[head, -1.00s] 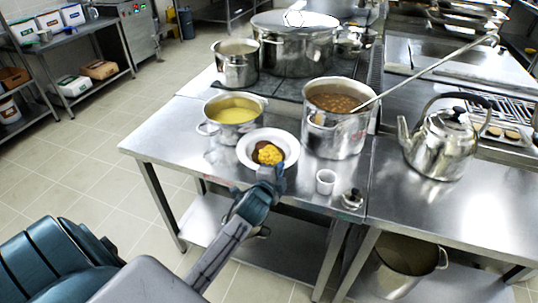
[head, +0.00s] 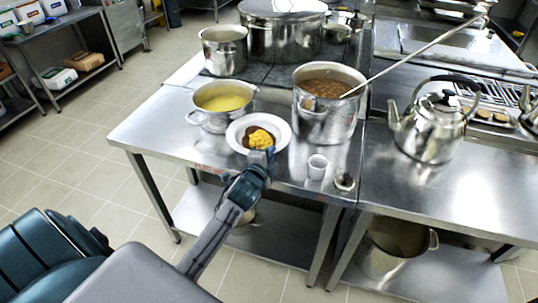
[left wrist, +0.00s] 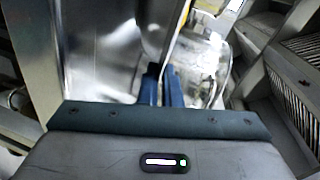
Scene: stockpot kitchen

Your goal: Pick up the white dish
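The white dish (head: 234,139) is a round plate holding yellow and dark brown food (head: 260,138), near the front edge of the steel table in the head view. My left gripper (head: 263,157) is at the dish's front rim. In the left wrist view, its two blue fingers (left wrist: 164,86) are close together, with the thin white rim (left wrist: 176,35) running up from between them. The fingers look shut on the rim. I cannot tell whether the dish is clear of the table. My right gripper is not in view.
A pot of yellow soup (head: 222,104) stands close behind-left of the dish, and a larger stew pot (head: 325,115) with a ladle stands to its right. A small white cup (head: 317,167) and a kettle (head: 432,133) are further right. The table's left front is bare.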

